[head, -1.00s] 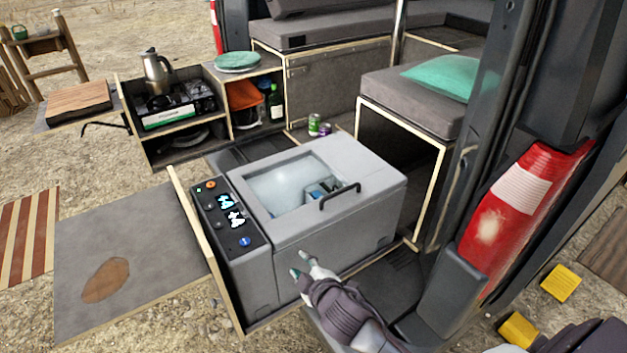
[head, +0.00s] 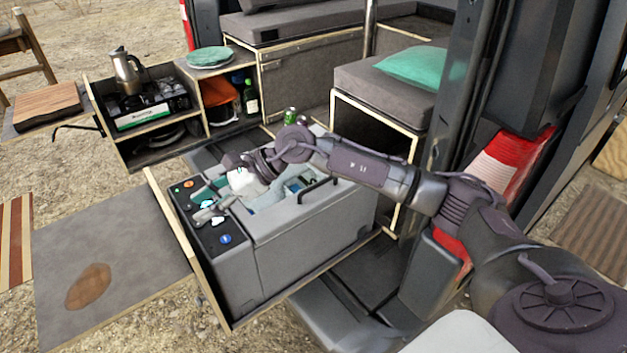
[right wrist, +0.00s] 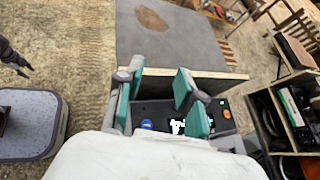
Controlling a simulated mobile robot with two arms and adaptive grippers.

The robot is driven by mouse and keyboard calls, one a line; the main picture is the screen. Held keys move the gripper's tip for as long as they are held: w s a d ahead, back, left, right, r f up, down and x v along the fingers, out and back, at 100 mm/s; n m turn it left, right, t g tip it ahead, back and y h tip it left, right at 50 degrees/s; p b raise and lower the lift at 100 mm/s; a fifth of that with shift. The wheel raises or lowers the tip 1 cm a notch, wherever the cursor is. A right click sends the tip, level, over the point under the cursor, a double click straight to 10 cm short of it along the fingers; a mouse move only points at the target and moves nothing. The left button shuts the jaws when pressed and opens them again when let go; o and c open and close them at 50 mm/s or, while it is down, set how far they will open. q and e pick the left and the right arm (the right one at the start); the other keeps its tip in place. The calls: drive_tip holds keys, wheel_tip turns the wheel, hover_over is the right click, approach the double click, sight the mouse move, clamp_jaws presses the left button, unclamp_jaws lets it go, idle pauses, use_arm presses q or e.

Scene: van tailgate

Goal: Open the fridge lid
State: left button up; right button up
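The grey fridge box (head: 310,255) stands on a pull-out drawer at the van's rear. Its lid (head: 265,226), with a clear window and a dark handle (head: 318,189), is shut. The control panel (head: 225,239) is at its left end. My right arm reaches across the lid from the right and hides part of it. My right gripper (head: 208,203) is open and empty above the panel. In the right wrist view, its teal-padded fingers (right wrist: 160,98) are apart over the panel. A dark shape at that view's left edge looks like my left gripper (right wrist: 20,68); its opening is unclear.
The drawer's wooden front board (head: 188,250) rises beside the panel. A kitchen unit (head: 155,135) with a kettle (head: 127,72) and stove stands behind left. A green can (head: 290,115) stands behind the fridge. The bench (head: 395,95) and van pillar are at the right.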

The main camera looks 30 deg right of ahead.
drive_tip(key=w+d+n+h, duration=0.3)
drive_tip(key=d+h, duration=0.4)
drive_tip(key=d, duration=0.8)
drive_tip(key=g+h, duration=0.1)
drive_tip(key=h, duration=0.3)
approach(314, 186)
drive_tip(key=p+x, duration=0.4)
drive_tip(key=x, duration=0.4)
drive_tip(key=shift+f, duration=0.1)
clamp_jaws()
